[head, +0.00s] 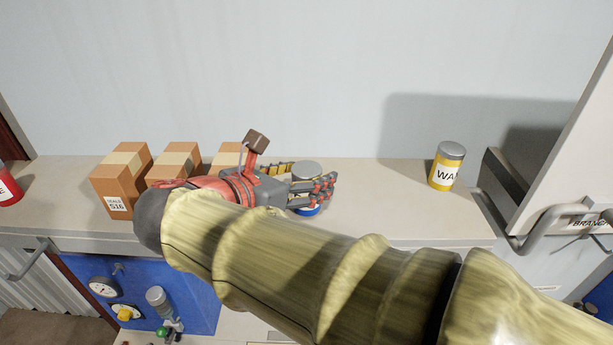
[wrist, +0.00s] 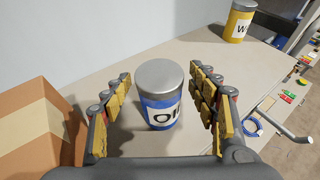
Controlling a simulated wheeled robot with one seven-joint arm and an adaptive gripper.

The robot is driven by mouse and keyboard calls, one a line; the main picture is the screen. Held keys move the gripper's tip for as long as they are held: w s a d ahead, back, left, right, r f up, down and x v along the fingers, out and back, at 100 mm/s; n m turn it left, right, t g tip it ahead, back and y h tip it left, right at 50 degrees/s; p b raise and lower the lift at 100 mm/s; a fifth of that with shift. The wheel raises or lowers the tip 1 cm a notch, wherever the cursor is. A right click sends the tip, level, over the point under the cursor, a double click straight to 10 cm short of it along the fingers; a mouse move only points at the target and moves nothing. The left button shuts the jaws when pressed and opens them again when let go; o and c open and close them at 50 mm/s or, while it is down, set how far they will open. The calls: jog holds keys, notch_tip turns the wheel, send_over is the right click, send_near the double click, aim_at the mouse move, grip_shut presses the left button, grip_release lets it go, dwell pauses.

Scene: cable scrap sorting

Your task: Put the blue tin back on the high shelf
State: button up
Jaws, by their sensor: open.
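The blue tin (wrist: 160,100) has a grey lid and a white label with dark letters. It stands upright on the high shelf (head: 375,215), and the wrist view shows it between the two fingers of my gripper (wrist: 163,98). There is a visible gap on each side, so my gripper is open around it. In the head view my gripper (head: 312,188) hides most of the tin; only its grey lid and a bit of its blue lower edge (head: 307,211) show.
Several cardboard boxes (head: 121,187) stand left of my gripper; one is close beside it in the wrist view (wrist: 33,125). A yellow tin (head: 446,168) stands at the right. A red tin (head: 8,187) is at the far left. The shelf between my gripper and the yellow tin is clear.

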jog(key=b+v, duration=0.1)
jog(key=v, duration=1)
jog(key=shift+s, duration=0.2)
